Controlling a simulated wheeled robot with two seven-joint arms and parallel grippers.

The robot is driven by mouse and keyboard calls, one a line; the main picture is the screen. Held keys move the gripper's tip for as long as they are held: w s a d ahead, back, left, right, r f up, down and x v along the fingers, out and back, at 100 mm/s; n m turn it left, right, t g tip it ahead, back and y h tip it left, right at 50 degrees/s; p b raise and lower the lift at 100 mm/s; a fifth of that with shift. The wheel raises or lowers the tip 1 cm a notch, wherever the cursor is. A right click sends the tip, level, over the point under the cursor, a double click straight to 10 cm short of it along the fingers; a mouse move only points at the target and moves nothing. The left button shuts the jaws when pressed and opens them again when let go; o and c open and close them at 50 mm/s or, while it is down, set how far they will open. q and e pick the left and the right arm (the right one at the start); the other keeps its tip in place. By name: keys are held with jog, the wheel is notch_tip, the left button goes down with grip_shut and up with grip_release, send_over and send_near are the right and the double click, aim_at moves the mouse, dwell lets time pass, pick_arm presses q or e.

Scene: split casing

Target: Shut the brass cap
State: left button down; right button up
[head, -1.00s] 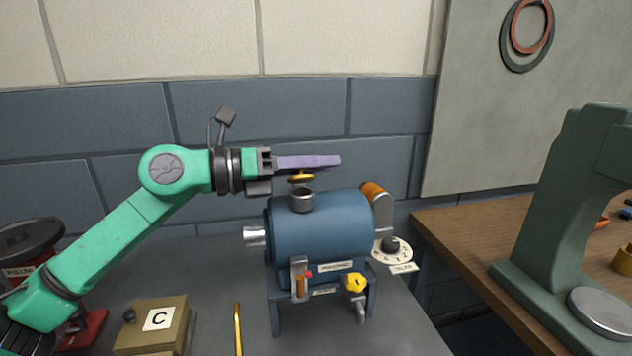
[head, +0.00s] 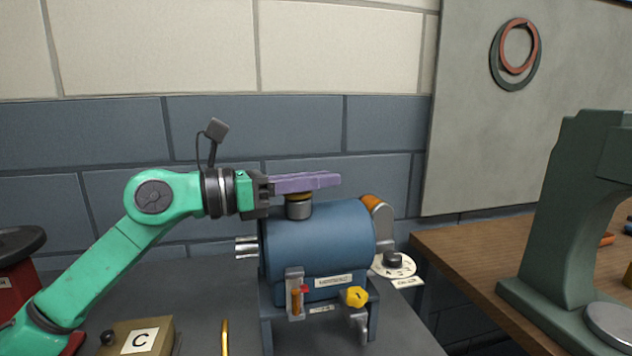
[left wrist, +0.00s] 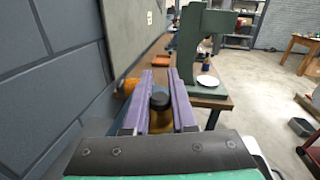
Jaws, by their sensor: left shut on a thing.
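The brass cap (head: 299,195) sits directly on the grey filler neck (head: 299,210) on top of the blue cylindrical casing (head: 325,238). It looks level, and I see no gap between cap and neck. My left gripper (head: 332,180) reaches in flat from the left, its purple fingers just above the cap. In the left wrist view my left gripper (left wrist: 160,76) has its fingers on both sides of the cap's dark knob (left wrist: 160,101), shut on it. The fingers hide most of the cap's top. My right gripper is not in view.
An orange-ended grey part (head: 373,205) and a white dial (head: 394,265) are right of the casing. A yellow knob (head: 357,296) is on its front. A box marked C (head: 140,340) and a brass rod (head: 225,338) lie front left. A green machine (head: 560,230) stands on the wooden bench.

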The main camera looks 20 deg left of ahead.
pick_arm(q)
jog(key=c, duration=1)
grip_release()
jog(key=shift+w, duration=0.1)
notch_tip(320, 180, up, 20)
jog(key=p, duration=1.1)
jog(key=shift+p, duration=0.4)
